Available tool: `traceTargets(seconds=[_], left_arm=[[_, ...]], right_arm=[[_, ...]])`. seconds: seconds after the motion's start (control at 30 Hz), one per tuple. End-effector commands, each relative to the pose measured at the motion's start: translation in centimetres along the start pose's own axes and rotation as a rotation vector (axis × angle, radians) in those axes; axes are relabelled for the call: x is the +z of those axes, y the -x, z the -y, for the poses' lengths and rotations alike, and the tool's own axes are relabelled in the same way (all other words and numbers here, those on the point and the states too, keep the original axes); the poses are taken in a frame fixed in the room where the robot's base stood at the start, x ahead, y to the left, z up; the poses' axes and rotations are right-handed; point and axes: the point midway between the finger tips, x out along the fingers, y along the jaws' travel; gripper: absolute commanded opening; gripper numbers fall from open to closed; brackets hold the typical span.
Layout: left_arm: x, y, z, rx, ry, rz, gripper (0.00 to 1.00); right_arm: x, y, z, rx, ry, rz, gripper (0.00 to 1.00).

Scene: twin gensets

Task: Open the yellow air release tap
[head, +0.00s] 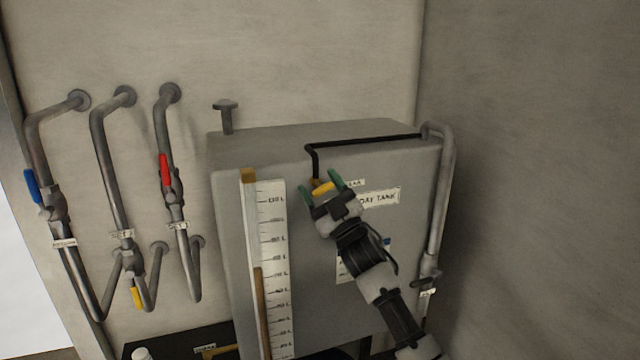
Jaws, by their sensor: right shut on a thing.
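The yellow air release tap (324,187) is on the upper front of the grey day tank (225,210), at the lower end of a thin black pipe (365,143). My right gripper (322,184) reaches up to it from the lower right. Its green-tipped fingers are on either side of the yellow handle and it is shut on it. The fingers and gripper body hide part of the tap, so its exact angle is hard to tell. My left gripper is not in view.
A level gauge (270,260) stands on the tank front, left of my right gripper. Wall pipes at left carry a blue lever (32,186), a red lever (164,169) and another yellow lever (137,298). A grey pipe (440,200) runs down the tank's right side.

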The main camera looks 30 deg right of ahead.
Motion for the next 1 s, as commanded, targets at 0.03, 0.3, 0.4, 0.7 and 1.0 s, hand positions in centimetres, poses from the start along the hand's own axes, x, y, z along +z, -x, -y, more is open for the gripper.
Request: traceTargets(seconds=[0.03, 0.3, 0.4, 0.7, 1.0], left_arm=[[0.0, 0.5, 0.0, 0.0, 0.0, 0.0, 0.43], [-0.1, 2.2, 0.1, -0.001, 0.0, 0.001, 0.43], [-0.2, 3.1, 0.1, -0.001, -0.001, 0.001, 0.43], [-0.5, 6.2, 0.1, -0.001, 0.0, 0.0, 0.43], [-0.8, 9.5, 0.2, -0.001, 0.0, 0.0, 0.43]], right_arm=[[-0.1, -0.1, -0.2, -0.039, 0.039, 0.002, 0.38], [-0.2, -0.2, -0.2, -0.22, 0.219, 0.001, 0.38], [-0.2, -0.2, -0.2, -0.287, 0.286, 0.002, 0.38], [-0.4, -0.3, -0.3, -0.487, 0.486, 0.001, 0.38], [-0.4, -0.3, -0.3, -0.656, 0.654, 0.0, 0.38]])
